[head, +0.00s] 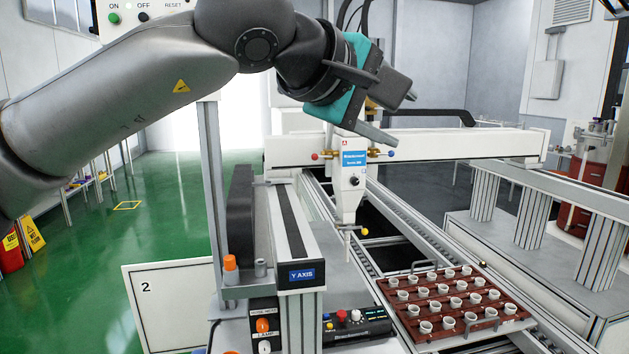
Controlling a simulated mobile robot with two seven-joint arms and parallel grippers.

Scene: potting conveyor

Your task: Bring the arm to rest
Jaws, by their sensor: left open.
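My left arm (125,90) comes in from the left across the top of the picture. It is grey, with a dark wrist and a teal gripper body. My left gripper (402,119) points right and downward, with its two grey fingers apart and nothing visible between them. It shows in front of the upper part of the white dispensing head (349,203) and hides some of it. I cannot tell the exact distance between them. My right gripper is not in view.
The gantry beam (455,144) crosses behind the gripper. A Y AXIS unit (290,235) and control box (362,325) stand below. Green floor (165,200) is open at left.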

